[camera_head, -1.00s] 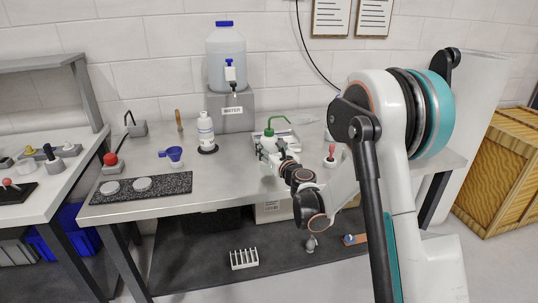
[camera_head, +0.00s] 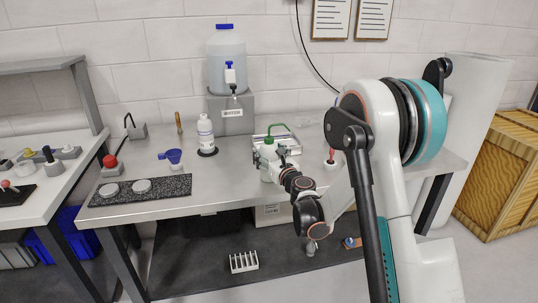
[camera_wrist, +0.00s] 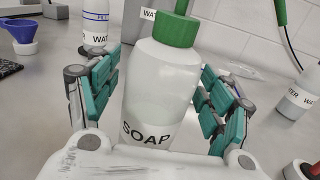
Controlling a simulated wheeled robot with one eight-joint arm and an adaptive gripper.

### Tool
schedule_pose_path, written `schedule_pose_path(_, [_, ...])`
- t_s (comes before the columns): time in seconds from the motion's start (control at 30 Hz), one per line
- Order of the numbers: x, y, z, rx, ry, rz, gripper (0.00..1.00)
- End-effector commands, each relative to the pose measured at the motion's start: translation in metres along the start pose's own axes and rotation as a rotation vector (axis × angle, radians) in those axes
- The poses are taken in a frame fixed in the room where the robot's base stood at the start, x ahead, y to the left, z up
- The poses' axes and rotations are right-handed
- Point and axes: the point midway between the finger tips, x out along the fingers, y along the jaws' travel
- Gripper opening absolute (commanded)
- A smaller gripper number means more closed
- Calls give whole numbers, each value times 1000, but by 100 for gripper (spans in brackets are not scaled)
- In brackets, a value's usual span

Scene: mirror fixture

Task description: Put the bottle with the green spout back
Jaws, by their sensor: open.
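The white bottle with the green cap and curved green spout (camera_head: 268,149) stands upright towards the front middle of the steel bench, in front of a shallow tray. In the wrist view the bottle (camera_wrist: 160,85) is labelled SOAP and fills the middle; its top is cut off. My gripper (camera_head: 270,160) is open around it, with one teal-padded finger on each side. Gaps show between the pads and the bottle in the wrist view (camera_wrist: 162,100). A green tube (camera_wrist: 280,12) at the upper right looks like the spout's end. The bottle's base is hidden by my gripper.
A white bottle (camera_head: 205,130) stands on a round black pad to the left. A blue funnel (camera_head: 171,156), a dark mat (camera_head: 115,193) and a water tank (camera_head: 226,65) are on the bench. A clear WATER bottle (camera_wrist: 300,97) and a red-handled item (camera_head: 331,156) are to the right.

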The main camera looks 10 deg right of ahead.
Motion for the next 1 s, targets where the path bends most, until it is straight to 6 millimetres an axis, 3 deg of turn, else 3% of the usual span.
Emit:
schedule_pose_path(0.17, [-17,0,3,0,0,0,73])
schedule_pose_path(0.6, [-102,-1,2,0,0,-2,73])
schedule_pose_path(0.8, [-118,0,3,5,0,-2,73])
schedule_pose_path(0.93, [-123,-5,19,87,-14,-31,73])
schedule_pose_path(1.0, [-126,-11,38,190,-30,-68,73])
